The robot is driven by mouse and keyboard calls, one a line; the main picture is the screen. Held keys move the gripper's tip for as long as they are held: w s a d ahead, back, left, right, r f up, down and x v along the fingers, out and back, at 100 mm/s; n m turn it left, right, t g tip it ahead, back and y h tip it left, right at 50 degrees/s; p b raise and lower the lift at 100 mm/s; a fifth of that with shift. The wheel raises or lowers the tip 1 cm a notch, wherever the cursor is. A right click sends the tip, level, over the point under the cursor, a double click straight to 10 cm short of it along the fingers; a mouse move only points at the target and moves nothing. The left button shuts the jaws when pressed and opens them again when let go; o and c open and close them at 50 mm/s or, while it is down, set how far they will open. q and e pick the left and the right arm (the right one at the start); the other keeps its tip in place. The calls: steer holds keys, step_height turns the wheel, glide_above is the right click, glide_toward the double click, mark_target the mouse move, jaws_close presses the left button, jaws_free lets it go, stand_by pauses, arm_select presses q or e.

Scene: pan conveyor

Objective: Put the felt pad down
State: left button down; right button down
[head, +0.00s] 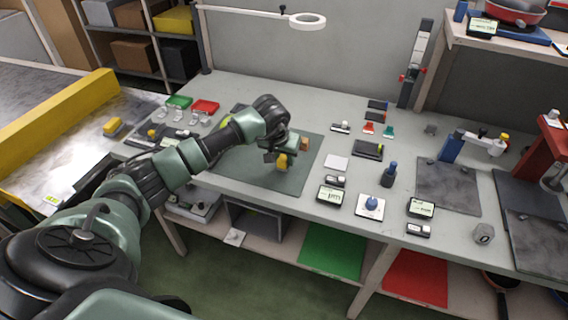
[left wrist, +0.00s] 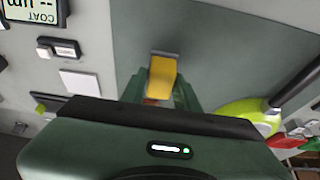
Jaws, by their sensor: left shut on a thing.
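My left gripper (head: 279,155) is over the dark green mat (head: 252,176) on the bench. It is shut on a yellow block with a grey edge, which appears to be the felt pad (head: 282,162). In the left wrist view the felt pad (left wrist: 161,77) sits between the green fingers of the left gripper (left wrist: 160,88), with its grey edge toward the mat (left wrist: 215,50). I cannot tell whether the pad touches the mat. My right gripper is in neither view.
A white square plate (head: 336,162) and a gauge (head: 332,195) lie right of the mat. A yellow-green item (left wrist: 245,112) lies near the hand. The mat's front part is clear.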

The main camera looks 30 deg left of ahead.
mark_target(284, 165)
arm_select(q)
step_height(284, 165, down, 3)
steer(key=shift+f, duration=0.25)
steer(key=c, duration=1.1)
jaws_free()
steer(key=shift+o, duration=0.2)
steer(key=shift+r+p, duration=0.3)
steer(key=shift+r, duration=0.1)
steer(key=b+v, duration=0.2)
steer(key=v, duration=0.9)
steer(key=shift+s+r, duration=0.2)
steer(key=shift+r, duration=0.15)
